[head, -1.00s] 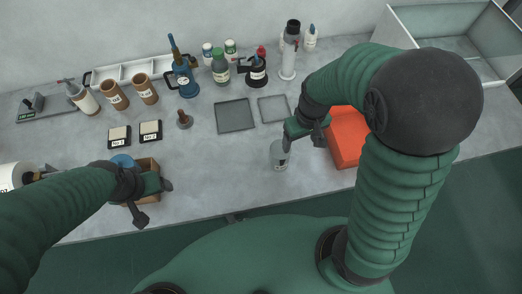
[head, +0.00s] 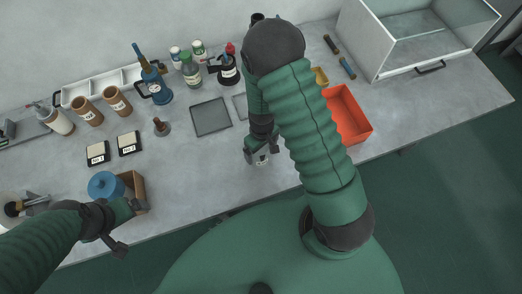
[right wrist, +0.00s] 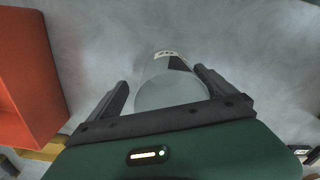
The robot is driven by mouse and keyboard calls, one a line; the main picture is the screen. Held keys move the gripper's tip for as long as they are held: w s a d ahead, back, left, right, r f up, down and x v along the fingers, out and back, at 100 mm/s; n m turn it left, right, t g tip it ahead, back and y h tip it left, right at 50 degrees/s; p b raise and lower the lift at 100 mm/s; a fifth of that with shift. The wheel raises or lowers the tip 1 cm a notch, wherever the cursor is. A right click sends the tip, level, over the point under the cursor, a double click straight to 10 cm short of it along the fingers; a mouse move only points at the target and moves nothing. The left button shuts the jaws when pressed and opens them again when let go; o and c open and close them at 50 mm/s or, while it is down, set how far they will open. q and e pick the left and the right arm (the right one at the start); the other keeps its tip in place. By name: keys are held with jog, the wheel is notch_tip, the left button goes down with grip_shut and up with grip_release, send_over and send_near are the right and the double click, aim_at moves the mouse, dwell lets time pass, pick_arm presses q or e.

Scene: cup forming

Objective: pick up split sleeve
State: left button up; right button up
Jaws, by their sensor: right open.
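A pale grey sleeve (head: 260,161) with a small dark-and-white label stands on the table below my right gripper (head: 262,150), mostly hidden by it in the head view. In the right wrist view the sleeve (right wrist: 172,88) lies between the two spread fingers of my right gripper (right wrist: 162,88). The jaws are open, and I cannot tell whether either finger touches it. The sleeve's split does not show. My left gripper (head: 130,228) is open and empty by the table's front edge, near a cardboard box (head: 133,186) and a blue round item (head: 104,185).
An orange-red bin (head: 350,112) stands right of the sleeve, close by in the right wrist view (right wrist: 28,75). A flat grey tray (head: 211,117) lies behind left. Bottles and brown cups (head: 117,100) line the back. The table's front right is clear.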

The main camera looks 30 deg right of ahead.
jog(key=shift+w+f, duration=0.1)
jog(key=shift+a, duration=0.35)
jog(key=c, duration=0.4)
jog(key=shift+a+r, duration=0.2)
jog(key=shift+a, duration=0.05)
jog(key=c, duration=0.5)
jog(key=shift+d, duration=0.1)
jog(key=c, duration=0.5)
jog(key=shift+d, duration=0.3)
jog(key=shift+r, duration=0.1)
